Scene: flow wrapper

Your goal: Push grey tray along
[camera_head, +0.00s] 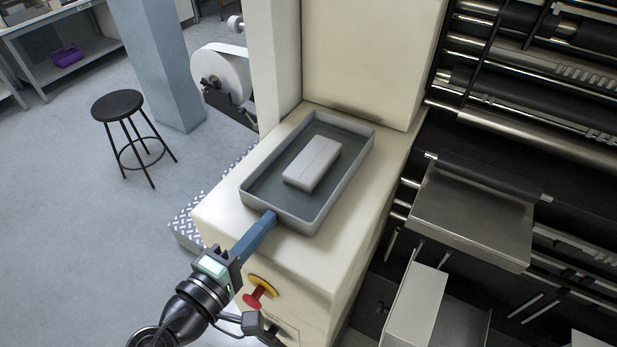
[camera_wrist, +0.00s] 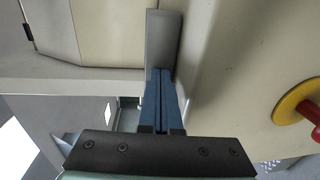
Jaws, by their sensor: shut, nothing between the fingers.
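The grey tray (camera_head: 318,217) lies on the cream ledge of the machine in the head view, with a pale grey block (camera_head: 313,164) inside it. My gripper (camera_head: 268,220) is shut and empty, with its blue fingers pointing at the tray's near-left end wall. The fingertips are at that wall, touching or very close; I cannot tell which. In the wrist view the closed blue fingers (camera_wrist: 164,80) reach up to the grey outer wall of the tray (camera_wrist: 163,38). The tray's inside is hidden there.
A red emergency button on a yellow disc (camera_head: 258,293) is on the cream housing beside my wrist. The ledge (camera_head: 356,222) has bare room around the tray. A cream upright wall (camera_head: 362,60) stands behind it. Machine rollers (camera_head: 490,180) are at right.

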